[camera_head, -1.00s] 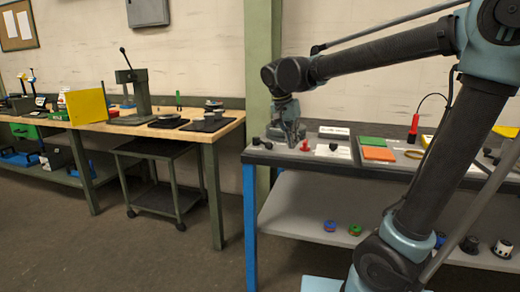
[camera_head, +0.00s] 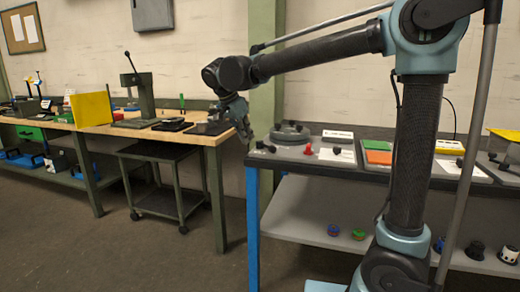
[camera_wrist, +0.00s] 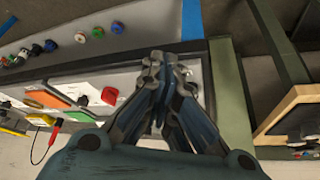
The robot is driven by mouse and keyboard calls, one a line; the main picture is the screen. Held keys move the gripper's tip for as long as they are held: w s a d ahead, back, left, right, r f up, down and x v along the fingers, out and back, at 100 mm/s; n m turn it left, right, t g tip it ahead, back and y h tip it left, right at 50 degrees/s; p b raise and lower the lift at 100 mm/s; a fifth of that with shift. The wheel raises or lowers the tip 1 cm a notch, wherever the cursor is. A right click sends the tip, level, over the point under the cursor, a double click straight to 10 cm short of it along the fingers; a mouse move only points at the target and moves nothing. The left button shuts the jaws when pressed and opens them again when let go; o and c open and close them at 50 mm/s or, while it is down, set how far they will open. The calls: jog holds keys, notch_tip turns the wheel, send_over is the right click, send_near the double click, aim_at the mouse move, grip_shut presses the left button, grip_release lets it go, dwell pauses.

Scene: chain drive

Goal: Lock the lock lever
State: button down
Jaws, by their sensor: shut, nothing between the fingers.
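My gripper (camera_head: 243,132) is shut and empty. It hangs in the gap at the left end of the right-hand bench, beside the bench edge. In the wrist view its closed fingers (camera_wrist: 163,66) point at the dark bench edge. A round grey fixture (camera_head: 290,132) sits on the bench top just right of my gripper. A small black-knobbed part (camera_head: 264,147) lies at its front left; I cannot tell for sure whether this is the lock lever. In the wrist view my gripper hides much of this area.
A red knob (camera_head: 308,149) and a black knob (camera_head: 336,150) stand right of the fixture. Green (camera_head: 378,145) and orange (camera_head: 378,157) plates lie farther right. A green post (camera_head: 265,95) rises behind my gripper. A wooden-topped bench (camera_head: 215,138) stands to the left.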

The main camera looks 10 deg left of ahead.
aim_at(266, 147)
jog(key=w+d+f, duration=0.4)
jog(key=w+f, duration=0.3)
jog(key=f, duration=0.1)
jog(key=shift+d, duration=0.3)
jog(key=shift+s+a, duration=0.1)
dwell(0.3)
